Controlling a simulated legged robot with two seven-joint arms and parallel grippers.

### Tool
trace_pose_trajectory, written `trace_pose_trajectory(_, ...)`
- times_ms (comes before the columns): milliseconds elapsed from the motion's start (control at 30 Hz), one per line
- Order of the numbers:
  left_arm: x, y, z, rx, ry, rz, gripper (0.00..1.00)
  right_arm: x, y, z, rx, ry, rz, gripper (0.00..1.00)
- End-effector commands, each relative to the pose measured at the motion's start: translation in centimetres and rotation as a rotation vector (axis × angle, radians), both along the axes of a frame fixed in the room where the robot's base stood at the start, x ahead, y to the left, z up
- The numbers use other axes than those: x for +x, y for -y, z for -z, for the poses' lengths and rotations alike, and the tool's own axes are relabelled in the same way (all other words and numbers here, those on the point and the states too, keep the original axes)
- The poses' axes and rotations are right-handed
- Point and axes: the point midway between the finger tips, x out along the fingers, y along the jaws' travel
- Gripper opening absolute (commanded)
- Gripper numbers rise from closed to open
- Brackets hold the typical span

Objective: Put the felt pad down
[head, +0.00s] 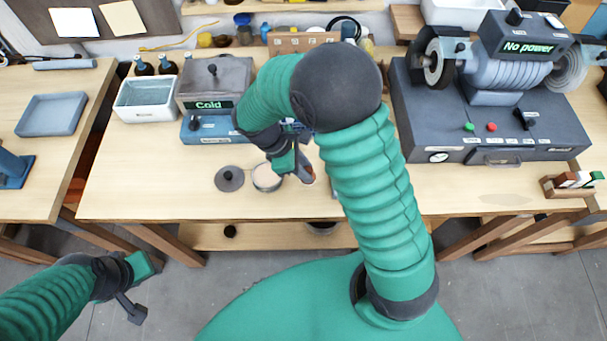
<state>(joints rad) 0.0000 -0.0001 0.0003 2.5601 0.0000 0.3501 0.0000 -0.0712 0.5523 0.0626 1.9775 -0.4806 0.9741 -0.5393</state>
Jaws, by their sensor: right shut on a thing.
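My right gripper (303,172) is over the middle of the workbench, pointing down toward the bench top. My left gripper (135,307) hangs empty in front of the bench at the lower left, over the floor. Its fingers are too small to tell open from shut.
A round open tin (267,178) stands just left of my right gripper, with a dark knobbed lid (229,179) beside it. A box marked "Cold" (214,85) and a white tub (147,103) stand behind. A grinder-like machine (490,120) fills the right. The bench front-left is clear.

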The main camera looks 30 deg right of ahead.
Motion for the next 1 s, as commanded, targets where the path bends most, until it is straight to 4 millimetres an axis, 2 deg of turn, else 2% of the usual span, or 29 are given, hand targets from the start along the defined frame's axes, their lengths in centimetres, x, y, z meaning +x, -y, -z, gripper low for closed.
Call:
trace_pose_trajectory(33, 0.0, 0.0, -0.2, 0.0, 0.0, 0.0, 0.36, -0.3, -0.4, 1.2, 0.0, -0.009, -0.003, 0.0)
trace_pose_trajectory(167, 0.0, 0.0, -0.3, 0.0, 0.0, 0.0, 0.36, -0.2, -0.7, 3.1, -0.003, -0.006, -0.004, 0.0)
trace_pose_trajectory(567, 0.0, 0.0, 0.0, 0.0, 0.0, -0.001, 0.36, -0.3, -0.6, 3.8, -0.002, -0.002, -0.002, 0.0)
trace_pose_trajectory(600, 0.0, 0.0, -0.1, 0.0, 0.0, -0.001, 0.36, -0.2, -0.5, 3.8, -0.001, -0.003, -0.001, 0.28)
trace_pose_trajectory(733, 0.0, 0.0, -0.1, 0.0, 0.0, 0.0, 0.36, -0.2, -0.4, 3.8, 0.0, -0.002, -0.001, 0.45)
trace_pose_trajectory(1000, 0.0, 0.0, -0.1, 0.0, 0.0, 0.0, 0.36, -0.2, -0.7, 3.6, -0.003, -0.001, -0.001, 0.45)
